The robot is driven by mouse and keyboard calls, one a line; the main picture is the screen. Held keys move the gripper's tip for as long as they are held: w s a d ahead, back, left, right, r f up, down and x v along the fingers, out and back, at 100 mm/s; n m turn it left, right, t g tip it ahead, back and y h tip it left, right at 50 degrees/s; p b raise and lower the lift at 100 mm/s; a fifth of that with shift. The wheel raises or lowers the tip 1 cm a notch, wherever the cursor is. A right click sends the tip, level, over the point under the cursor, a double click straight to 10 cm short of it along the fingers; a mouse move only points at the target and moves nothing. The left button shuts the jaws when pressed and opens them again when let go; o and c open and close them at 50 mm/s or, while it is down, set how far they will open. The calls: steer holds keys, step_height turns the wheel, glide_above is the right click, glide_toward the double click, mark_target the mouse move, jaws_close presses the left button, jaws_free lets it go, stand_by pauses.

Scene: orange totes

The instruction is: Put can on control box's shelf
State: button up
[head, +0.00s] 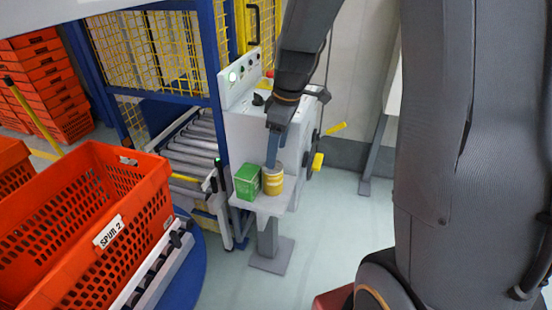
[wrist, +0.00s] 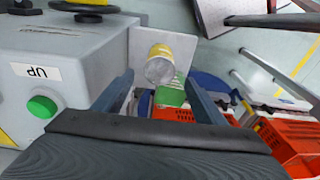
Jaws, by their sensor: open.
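The yellow can (head: 273,182) with a grey top stands upright on the small grey shelf (head: 262,205) on the front of the control box (head: 250,135). In the wrist view the can (wrist: 160,62) shows at and just beyond the open fingertips, with the shelf (wrist: 187,50) behind it. My gripper (head: 273,160) points down right above the can in the head view. It also shows in the wrist view (wrist: 158,78), with its two fingers spread apart. Whether a finger touches the can is unclear.
A green box (head: 247,182) stands on the shelf directly left of the can. A roller conveyor (head: 190,150) lies left of the control box. A large orange tote (head: 95,220) is at the lower left. Floor right of the shelf post is clear.

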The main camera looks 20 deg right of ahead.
steer(key=shift+s+r, duration=0.15)
steer(key=shift+s, duration=0.05)
steer(key=s+f+m+h, duration=0.1)
steer(key=s+m, duration=0.9)
steer(key=s, duration=0.5)
steer(key=shift+a+f+m, duration=0.2)
steer(key=shift+f+m, duration=0.1)
steer(key=shift+m, duration=0.1)
